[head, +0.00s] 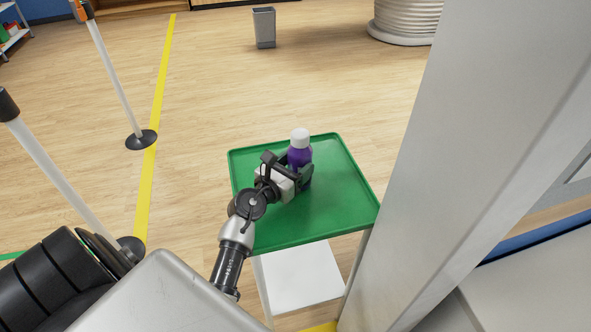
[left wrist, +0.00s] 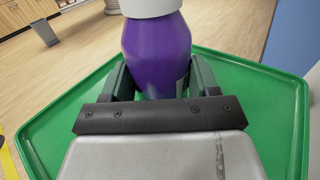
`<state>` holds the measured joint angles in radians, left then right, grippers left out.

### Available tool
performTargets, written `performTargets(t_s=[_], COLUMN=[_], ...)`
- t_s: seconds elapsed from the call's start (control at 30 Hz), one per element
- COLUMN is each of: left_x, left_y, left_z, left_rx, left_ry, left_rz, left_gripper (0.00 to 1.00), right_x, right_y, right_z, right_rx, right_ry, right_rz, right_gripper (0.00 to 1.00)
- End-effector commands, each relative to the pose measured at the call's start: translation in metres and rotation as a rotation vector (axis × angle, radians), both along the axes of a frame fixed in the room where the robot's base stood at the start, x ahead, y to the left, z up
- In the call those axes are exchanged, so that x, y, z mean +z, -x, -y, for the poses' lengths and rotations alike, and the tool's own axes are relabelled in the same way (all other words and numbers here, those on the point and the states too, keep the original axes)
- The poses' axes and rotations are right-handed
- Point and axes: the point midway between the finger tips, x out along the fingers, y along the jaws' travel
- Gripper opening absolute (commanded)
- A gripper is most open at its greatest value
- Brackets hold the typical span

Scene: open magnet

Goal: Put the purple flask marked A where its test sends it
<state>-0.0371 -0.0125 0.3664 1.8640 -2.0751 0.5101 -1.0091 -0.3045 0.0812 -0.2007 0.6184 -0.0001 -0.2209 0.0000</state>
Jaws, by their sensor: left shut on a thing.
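The purple flask (head: 299,154) with a white cap is upright at the green tray (head: 340,205) on top of a small stand. My left gripper (head: 295,173) is shut on the flask from the front left. In the left wrist view the flask (left wrist: 157,50) sits between the two fingers (left wrist: 157,82), and the green tray (left wrist: 275,110) spreads around it. I cannot tell whether the flask's base touches the tray. No letter can be read on the flask; a dark patch shows on its right side in the wrist view. My right gripper is not in view.
A large grey column (head: 465,130) stands close on the right of the tray. White posts with black bases (head: 141,139) stand at left along a yellow floor line (head: 160,100). A grey bin (head: 264,28) and a white coil (head: 405,20) are at the back. The floor between is clear.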

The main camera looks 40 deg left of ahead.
Motion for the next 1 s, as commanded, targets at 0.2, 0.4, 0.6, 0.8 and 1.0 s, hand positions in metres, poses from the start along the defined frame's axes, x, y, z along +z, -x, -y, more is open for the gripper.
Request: performTargets(t_s=[0.2,0.4,0.6,0.8,1.0], left_x=[0.0,-0.002,-0.002,0.003,0.001], left_y=[0.0,0.0,0.0,0.001,0.032], left_z=[0.0,0.0,0.0,0.0,-0.003], left_rx=[0.0,0.0,0.0,0.0,0.001], left_ry=[-0.001,-0.001,0.0,0.0,-0.002], left_rz=[0.002,0.0,0.0,0.0,-0.002], left_gripper=[0.3,0.8,0.86,0.86,0.86], right_x=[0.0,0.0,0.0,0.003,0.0], right_y=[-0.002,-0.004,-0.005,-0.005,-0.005], right_z=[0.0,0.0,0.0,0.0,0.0], right_rx=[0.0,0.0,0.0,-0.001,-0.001], right_ry=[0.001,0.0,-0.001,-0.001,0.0], right_rz=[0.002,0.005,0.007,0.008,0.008], right_gripper=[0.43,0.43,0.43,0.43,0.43])
